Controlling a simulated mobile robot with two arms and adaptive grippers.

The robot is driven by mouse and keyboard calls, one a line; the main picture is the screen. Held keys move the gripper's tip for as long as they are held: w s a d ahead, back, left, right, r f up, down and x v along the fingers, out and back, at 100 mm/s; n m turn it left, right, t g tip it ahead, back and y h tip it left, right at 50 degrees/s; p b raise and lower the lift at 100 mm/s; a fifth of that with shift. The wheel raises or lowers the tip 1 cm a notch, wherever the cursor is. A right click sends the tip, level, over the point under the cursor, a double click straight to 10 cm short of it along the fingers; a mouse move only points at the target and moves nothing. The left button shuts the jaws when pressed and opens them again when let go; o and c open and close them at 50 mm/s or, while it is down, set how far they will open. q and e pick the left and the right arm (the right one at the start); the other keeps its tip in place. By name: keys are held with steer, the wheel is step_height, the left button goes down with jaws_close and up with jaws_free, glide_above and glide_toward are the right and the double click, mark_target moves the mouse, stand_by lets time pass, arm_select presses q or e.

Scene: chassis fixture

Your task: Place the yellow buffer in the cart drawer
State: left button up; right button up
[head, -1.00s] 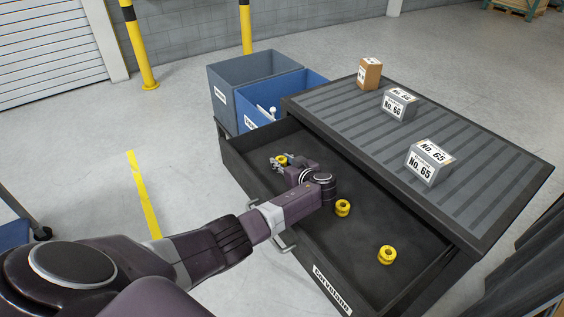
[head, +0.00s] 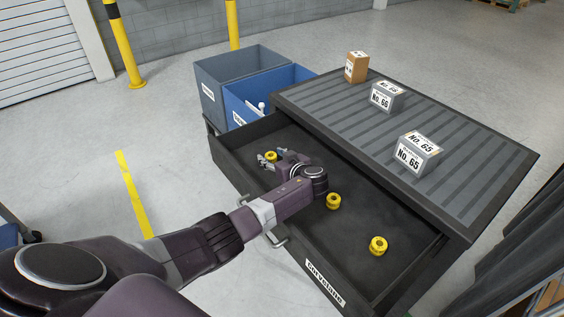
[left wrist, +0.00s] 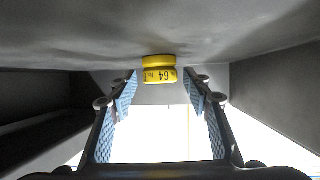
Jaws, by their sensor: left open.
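Three yellow buffers lie in the open drawer (head: 310,232) of the cart: one near its left end (head: 271,156), one in the middle (head: 333,201) and one toward the right end (head: 378,246). My left gripper (head: 273,159) is open and low in the drawer, close to the left-end buffer. In the left wrist view that buffer (left wrist: 158,69), marked 64, sits against the drawer floor, just beyond and between the spread fingertips (left wrist: 160,90). It is not gripped. My right gripper is not in view.
The ribbed cart top (head: 400,140) carries grey boxes No. 66 (head: 387,97) and No. 65 (head: 416,152) and a brown box (head: 356,67). Grey (head: 210,85) and blue (head: 238,105) bins stand beyond the drawer's left end. The drawer walls surround my gripper.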

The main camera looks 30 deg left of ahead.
arm_select(q)
steer(key=v, duration=1.1)
steer(key=shift+s+d+b, duration=0.15)
steer(key=shift+d+b, duration=0.1)
steer(key=shift+b, duration=0.05)
steer(key=shift+r, duration=0.1)
